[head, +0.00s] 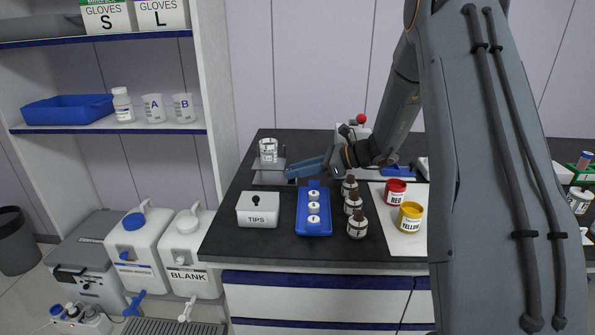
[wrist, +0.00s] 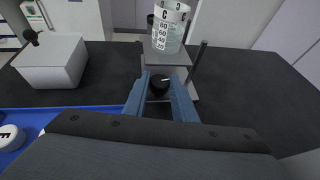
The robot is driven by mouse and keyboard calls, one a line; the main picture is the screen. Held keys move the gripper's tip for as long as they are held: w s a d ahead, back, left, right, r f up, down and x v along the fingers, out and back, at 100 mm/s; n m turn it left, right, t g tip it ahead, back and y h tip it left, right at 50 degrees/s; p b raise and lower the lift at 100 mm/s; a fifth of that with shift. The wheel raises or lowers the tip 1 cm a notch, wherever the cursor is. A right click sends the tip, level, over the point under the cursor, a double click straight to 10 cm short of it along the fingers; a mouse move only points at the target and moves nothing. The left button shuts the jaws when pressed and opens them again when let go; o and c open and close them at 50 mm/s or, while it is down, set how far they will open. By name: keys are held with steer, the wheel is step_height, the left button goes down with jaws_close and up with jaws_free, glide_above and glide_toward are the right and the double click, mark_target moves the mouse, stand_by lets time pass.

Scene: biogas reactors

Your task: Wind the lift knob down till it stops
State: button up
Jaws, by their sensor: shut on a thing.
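The lift knob (wrist: 159,82) is a black round knob with a white mark, at the front of a small lift stand. My gripper (wrist: 160,92) has its two blue fingers on either side of the knob and is shut on it. In the head view my gripper (head: 292,172) reaches left to the lift, and its fingers hide the knob. The lift's grey plate (wrist: 191,70) carries a clear graduated beaker marked C (wrist: 168,32). The beaker also shows in the head view (head: 268,151), upright on the lift.
Several brown bottles (head: 357,224) and the red (head: 395,191) and yellow (head: 410,217) jars are to the right. Bare bench lies right of the lift in the wrist view.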

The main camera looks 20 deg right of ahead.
steer(key=o, duration=1)
steer(key=shift+o, duration=0.2)
steer(key=shift+t, duration=0.3)
